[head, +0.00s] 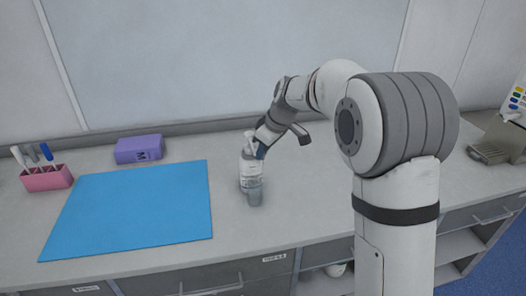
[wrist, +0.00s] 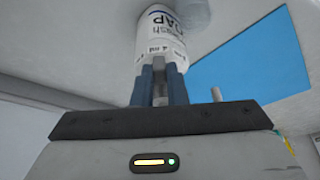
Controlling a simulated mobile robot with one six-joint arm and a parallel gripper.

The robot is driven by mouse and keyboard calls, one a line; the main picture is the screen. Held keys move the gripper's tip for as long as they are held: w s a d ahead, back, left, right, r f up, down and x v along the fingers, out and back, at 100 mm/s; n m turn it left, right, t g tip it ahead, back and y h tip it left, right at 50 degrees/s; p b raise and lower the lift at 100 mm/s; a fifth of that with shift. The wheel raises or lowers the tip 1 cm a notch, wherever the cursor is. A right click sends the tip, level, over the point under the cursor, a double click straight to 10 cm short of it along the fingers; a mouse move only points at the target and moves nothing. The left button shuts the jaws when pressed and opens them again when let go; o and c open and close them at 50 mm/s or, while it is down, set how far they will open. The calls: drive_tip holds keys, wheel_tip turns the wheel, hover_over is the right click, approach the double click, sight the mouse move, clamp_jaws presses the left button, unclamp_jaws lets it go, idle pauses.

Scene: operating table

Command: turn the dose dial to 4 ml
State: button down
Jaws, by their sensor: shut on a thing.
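A white soap bottle (head: 250,172) with a printed label and a pump top stands on the counter in the head view. In the wrist view the bottle (wrist: 160,38) is at the top middle, and its label shows "4 ml" near my fingertips. My gripper (wrist: 162,72) has its blue fingers close together at the label end of the bottle. They are shut on a narrow grey part between them, seemingly the dose dial (wrist: 160,90). The fingers hide most of it, and its setting cannot be read. In the head view my gripper (head: 260,149) is behind the bottle's upper right side.
A grey cup-like object (head: 255,194) stands close in front of the bottle. A blue mat (head: 135,208) lies to the left. A purple box (head: 138,149) and a pink holder with tools (head: 47,179) stand behind and left.

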drive_tip(key=c, duration=1.4)
unclamp_jaws()
drive_tip(key=shift+c, duration=0.2)
drive_tip(key=v, duration=0.7)
drive_tip(key=shift+r+b, duration=0.3)
drive_tip(key=shift+r, duration=0.05)
drive_tip(key=shift+d, duration=0.1)
drive_tip(key=shift+s, duration=0.1)
drive_tip(key=s+d+f+m+h, duration=0.1)
drive_tip(key=s+d+m, duration=0.3)
drive_tip(key=s, duration=0.6)
drive_tip(key=s+d+f+m+h, duration=0.1)
drive_tip(key=s+d+f+m, duration=0.3)
drive_tip(key=s+d, duration=0.3)
drive_tip(key=s+d+f+m+h, duration=0.1)
drive_tip(key=s+d+f+m, duration=0.2)
drive_tip(key=s, duration=1)
drive_tip(key=d+m, duration=0.1)
drive_tip(key=d, duration=0.2)
drive_tip(key=shift+s+t+h, duration=0.2)
drive_tip(key=shift+t+h, duration=0.1)
drive_tip(key=shift+h, duration=0.1)
